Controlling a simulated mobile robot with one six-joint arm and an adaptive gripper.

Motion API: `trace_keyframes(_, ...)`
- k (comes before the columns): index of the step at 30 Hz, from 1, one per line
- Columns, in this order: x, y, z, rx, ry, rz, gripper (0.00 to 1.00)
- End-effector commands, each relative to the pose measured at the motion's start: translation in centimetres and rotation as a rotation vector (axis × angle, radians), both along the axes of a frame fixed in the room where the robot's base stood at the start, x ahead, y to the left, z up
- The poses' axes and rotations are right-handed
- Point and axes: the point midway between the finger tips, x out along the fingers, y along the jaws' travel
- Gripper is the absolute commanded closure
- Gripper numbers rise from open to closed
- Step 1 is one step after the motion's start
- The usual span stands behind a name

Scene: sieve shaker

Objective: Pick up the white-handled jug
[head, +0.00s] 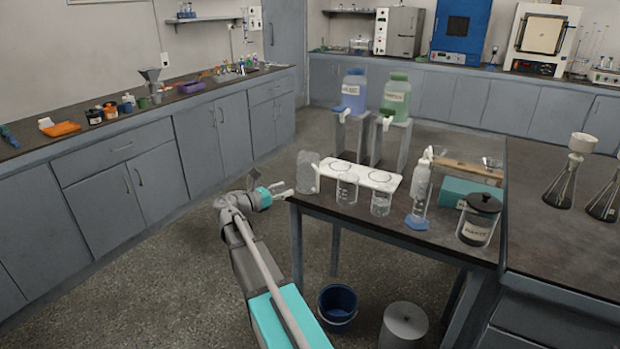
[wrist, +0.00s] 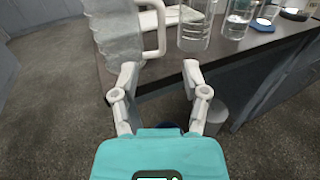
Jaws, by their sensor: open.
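The white-handled jug (head: 307,173) is clear and ribbed, and stands upright at the near left corner of the dark table (head: 425,238). In the wrist view the jug (wrist: 114,38) is at the upper left, its top cut off by the frame, with its white handle (wrist: 161,30) on its right side. My gripper (head: 281,189) is just left of the jug, beyond the table's left edge. In the wrist view my gripper (wrist: 160,70) has its two fingers spread with nothing between them. The jug and handle lie ahead of the fingertips, seemingly apart from them.
Two clear beakers (head: 346,189) (head: 381,203) stand right of the jug, before a white rack (head: 370,177) with round openings. A wash bottle (head: 421,185) and a black-lidded jar (head: 478,220) stand further right. A blue bucket (head: 338,306) is on the floor below.

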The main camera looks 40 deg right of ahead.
Motion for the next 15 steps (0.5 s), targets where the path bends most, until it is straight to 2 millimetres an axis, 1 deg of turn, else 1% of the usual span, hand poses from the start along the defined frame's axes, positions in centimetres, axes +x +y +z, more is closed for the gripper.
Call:
trace_keyframes(5,-0.1,-2.0,0.0,0.001,-0.001,-0.002,0.42)
trace_keyframes(15,-0.1,-6.7,0.0,0.001,-0.001,-0.003,0.42)
